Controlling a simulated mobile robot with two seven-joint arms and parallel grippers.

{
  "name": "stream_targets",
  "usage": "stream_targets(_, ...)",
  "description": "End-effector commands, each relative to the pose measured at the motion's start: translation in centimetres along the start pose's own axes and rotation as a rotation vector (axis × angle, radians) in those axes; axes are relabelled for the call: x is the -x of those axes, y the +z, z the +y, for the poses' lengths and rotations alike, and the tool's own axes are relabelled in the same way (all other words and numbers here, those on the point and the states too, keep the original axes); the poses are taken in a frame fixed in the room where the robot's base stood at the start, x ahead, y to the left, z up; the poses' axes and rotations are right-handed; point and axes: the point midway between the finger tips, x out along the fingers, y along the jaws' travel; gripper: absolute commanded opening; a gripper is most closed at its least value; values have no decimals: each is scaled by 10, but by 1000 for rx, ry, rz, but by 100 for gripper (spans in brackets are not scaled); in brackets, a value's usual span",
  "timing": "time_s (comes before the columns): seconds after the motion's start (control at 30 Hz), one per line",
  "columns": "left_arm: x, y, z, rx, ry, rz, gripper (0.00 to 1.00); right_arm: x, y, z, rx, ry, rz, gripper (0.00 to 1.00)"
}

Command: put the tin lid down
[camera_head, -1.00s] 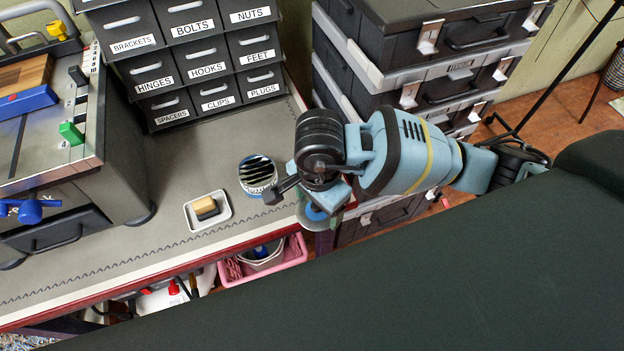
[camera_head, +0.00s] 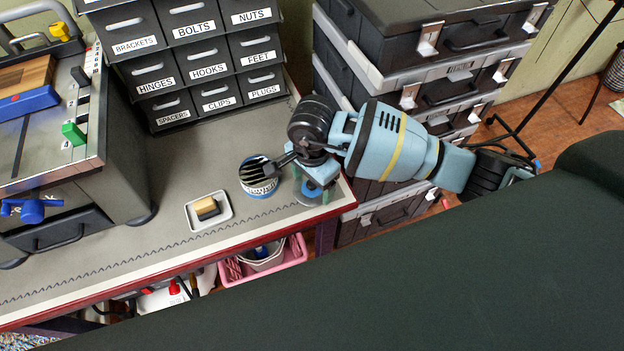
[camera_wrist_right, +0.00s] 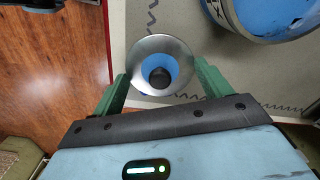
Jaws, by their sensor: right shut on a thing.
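The tin lid (camera_wrist_right: 152,52) is a round silver disc with a blue centre and a black knob. My right gripper (camera_wrist_right: 155,82) is shut on it, with a green finger on each side. In the head view the lid (camera_head: 312,188) shows partly under my right gripper (camera_head: 311,182), at the right end of the workbench top. I cannot tell whether it touches the surface. My left gripper is not in view.
The workbench (camera_head: 120,258) has a red front edge. A white dish (camera_head: 222,218) holds a yellow and black block. Labelled drawers (camera_head: 205,60) stand behind. Stacked dark cases (camera_head: 430,60) stand to the right. A pink bin (camera_head: 293,258) sits below. Clear bench lies left of the dish.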

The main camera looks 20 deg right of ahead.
Motion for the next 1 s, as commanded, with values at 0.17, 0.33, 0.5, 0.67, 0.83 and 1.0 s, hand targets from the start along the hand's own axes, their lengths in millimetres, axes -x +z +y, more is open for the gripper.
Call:
stream_targets(0.17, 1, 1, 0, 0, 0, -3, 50, -1, 0, 0, 0, -1, 0, 56)
stream_targets(0.33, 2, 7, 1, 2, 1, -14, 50, -3, 0, 0, 1, 0, 0, 56)
stream_targets(0.5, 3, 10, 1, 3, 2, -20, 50, -4, 0, 0, 0, -1, 0, 92)
stream_targets(0.67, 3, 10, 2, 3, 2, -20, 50, -4, 0, 0, 0, -1, 0, 99)
stream_targets(0.83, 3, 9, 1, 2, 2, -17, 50, -3, 0, 0, 0, -1, 0, 99)
stream_targets(1.0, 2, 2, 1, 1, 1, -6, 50, 9, 0, -1, 1, -5, 1, 99)
